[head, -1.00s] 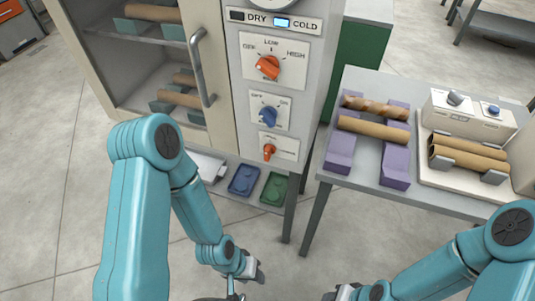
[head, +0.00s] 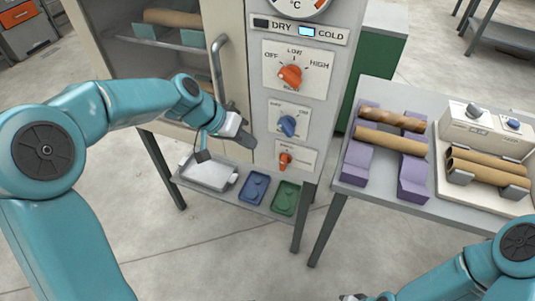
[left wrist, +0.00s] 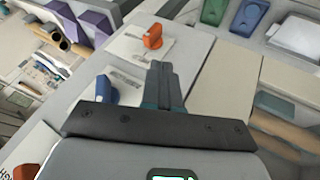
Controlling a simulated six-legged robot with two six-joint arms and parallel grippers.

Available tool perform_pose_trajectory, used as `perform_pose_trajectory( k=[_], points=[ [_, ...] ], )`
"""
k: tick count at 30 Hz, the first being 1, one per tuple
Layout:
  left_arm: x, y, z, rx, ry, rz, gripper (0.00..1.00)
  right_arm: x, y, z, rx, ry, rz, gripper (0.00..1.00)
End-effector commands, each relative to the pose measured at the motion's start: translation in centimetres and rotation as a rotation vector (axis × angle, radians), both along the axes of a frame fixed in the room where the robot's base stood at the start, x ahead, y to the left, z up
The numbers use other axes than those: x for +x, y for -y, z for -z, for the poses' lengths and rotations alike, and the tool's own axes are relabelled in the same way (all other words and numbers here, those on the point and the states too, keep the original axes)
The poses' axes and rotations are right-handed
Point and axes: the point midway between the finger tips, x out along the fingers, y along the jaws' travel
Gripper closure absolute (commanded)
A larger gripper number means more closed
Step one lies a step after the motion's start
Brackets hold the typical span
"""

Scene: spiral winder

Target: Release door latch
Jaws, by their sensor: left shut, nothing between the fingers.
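The cabinet door has a cream frame with a grey bar handle (head: 217,75) and looks closed. On the panel to its right, a small orange knob (head: 285,160) sits lowest, on a white plate whose lettering is too small to read; it may be the latch. It also shows in the left wrist view (left wrist: 153,37), beyond the fingertips. My left gripper (head: 244,137) is shut and empty, left of this knob and below the handle, apart from the knob. My right gripper (head: 354,297) barely shows at the bottom edge; its jaws cannot be made out.
A blue knob (head: 288,125) and a larger orange knob (head: 290,76) sit above on the panel. A shelf below holds a white tray (head: 208,174), a blue tray (head: 255,187) and a green tray (head: 286,198). A side table (head: 385,194) with tubes stands right.

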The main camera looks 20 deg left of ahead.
Motion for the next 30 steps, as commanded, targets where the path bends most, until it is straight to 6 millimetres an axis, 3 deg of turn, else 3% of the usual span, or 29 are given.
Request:
perform_pose_trajectory(
  k=[11,24,30],
  points=[
    [0.1,0.3,0.0,-0.002,0.001,0.004,1.00,0.0,0.0,0.0,0.000,0.000,0.000,0.57],
    [2.6,3.6,5.8,-0.003,-0.002,0.004,1.00,0.0,0.0,-0.4,0.000,0.000,0.000,0.57],
    [3.5,4.6,7.5,-0.001,0.001,0.002,1.00,0.0,0.0,-0.5,0.000,0.000,0.000,0.57]
  ],
)
